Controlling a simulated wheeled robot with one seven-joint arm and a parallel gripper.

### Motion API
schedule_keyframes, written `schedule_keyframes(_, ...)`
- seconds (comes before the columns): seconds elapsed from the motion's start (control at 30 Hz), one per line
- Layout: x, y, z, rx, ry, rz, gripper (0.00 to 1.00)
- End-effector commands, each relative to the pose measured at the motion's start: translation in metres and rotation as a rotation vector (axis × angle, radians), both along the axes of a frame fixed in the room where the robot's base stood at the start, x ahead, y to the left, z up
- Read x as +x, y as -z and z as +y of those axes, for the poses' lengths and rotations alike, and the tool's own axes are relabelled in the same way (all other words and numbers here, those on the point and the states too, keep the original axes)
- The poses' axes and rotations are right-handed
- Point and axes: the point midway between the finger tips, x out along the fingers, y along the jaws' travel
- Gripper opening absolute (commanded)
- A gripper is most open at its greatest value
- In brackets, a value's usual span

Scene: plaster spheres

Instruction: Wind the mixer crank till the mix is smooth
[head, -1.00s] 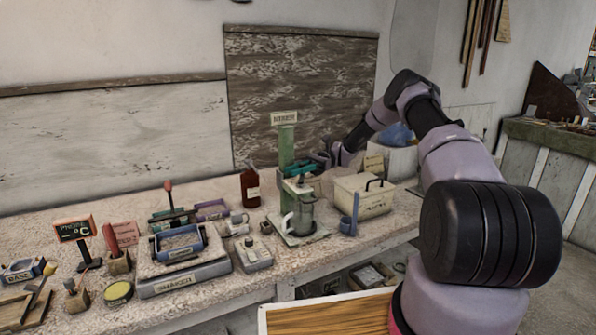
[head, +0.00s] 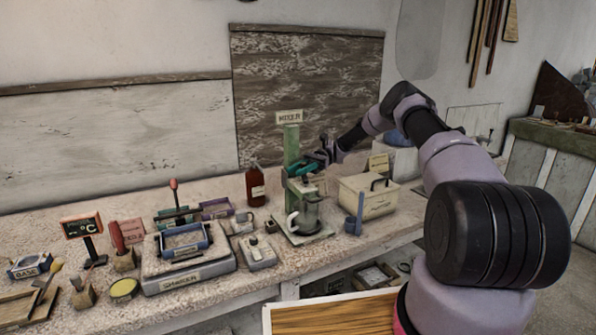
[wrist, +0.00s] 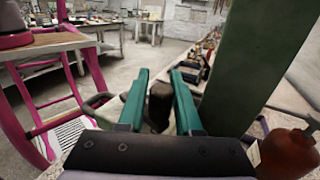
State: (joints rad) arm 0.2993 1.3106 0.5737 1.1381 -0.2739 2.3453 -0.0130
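The mixer is a green post (head: 291,145) with a sign reading MIXER (head: 290,117), standing on a pale base plate on the bench. A grey see-through jug (head: 309,213) with a pale handle stands on the plate; the state of the mix inside cannot be made out. My gripper (head: 302,168) is at the mixer, above the jug, in front of the post. The crank arm below the knob is hidden.
A cream box (head: 366,200) with a dark handle and a blue holder (head: 355,215) stand right of the mixer. A brown bottle (head: 255,187) is behind left. The shaker (head: 189,272) and small tools crowd the left bench. The green post stands close beside my fingers.

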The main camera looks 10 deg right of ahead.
Motion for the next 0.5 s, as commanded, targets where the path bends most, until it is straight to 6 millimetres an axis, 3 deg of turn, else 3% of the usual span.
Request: schedule_keyframes(0.5, 0.001, -0.0015, -0.0008, 0.001, 0.027, -0.001, 0.57)
